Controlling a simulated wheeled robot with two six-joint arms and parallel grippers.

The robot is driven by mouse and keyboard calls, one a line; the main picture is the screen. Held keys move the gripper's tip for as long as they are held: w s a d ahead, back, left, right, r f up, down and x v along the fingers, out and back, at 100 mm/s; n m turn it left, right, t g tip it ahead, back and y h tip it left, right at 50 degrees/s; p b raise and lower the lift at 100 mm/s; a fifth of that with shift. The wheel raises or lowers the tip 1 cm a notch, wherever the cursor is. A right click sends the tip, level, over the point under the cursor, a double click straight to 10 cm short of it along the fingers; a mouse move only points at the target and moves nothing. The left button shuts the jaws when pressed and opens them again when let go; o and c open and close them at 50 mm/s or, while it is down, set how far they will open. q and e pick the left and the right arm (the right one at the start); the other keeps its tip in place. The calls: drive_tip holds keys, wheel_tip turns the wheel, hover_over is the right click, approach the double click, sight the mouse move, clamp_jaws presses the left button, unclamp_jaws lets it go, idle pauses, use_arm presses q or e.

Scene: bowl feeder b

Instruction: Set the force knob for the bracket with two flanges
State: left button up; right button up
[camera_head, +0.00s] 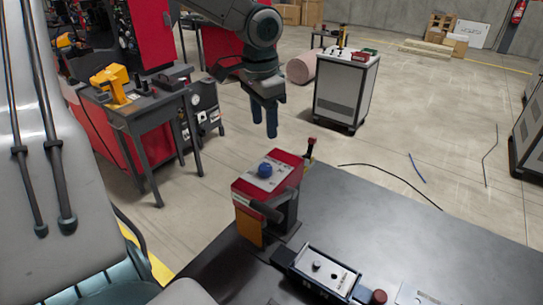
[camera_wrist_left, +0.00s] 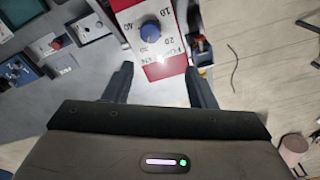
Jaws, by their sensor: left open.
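A red box (camera_head: 270,180) with a pale dial plate stands at the table's left edge. Its blue force knob (camera_head: 265,170) also shows in the left wrist view (camera_wrist_left: 150,31), ringed by the numbers 10, 20, 30 and 40. The plate reads FORCE N. The knob's pointer is too small to tell. My left gripper (camera_head: 264,134) is open and empty, pointing down, above and behind the box in the head view. In the left wrist view its fingers (camera_wrist_left: 158,67) are apart, with the knob beyond the tips, untouched. I cannot make out a two-flange bracket.
A control box (camera_head: 322,270) with a dark knob and a red button (camera_head: 378,296) stand on the dark table (camera_head: 400,230). A pale plate (camera_head: 412,294) lies nearby. A small red-topped lever (camera_head: 311,143) rises behind the red box. The table's right part is clear.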

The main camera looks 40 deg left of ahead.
sight(265, 167)
use_arm(q)
drive_tip(key=shift+g, duration=0.3)
drive_tip(key=f, duration=0.6)
drive_tip(key=s+d+f+p, duration=0.1)
drive_tip(key=f, duration=0.2)
drive_tip(key=shift+s+d+f, duration=0.1)
drive_tip(key=shift+f, duration=0.65)
drive_tip(key=shift+c, duration=0.9)
drive_tip(key=c, duration=0.8)
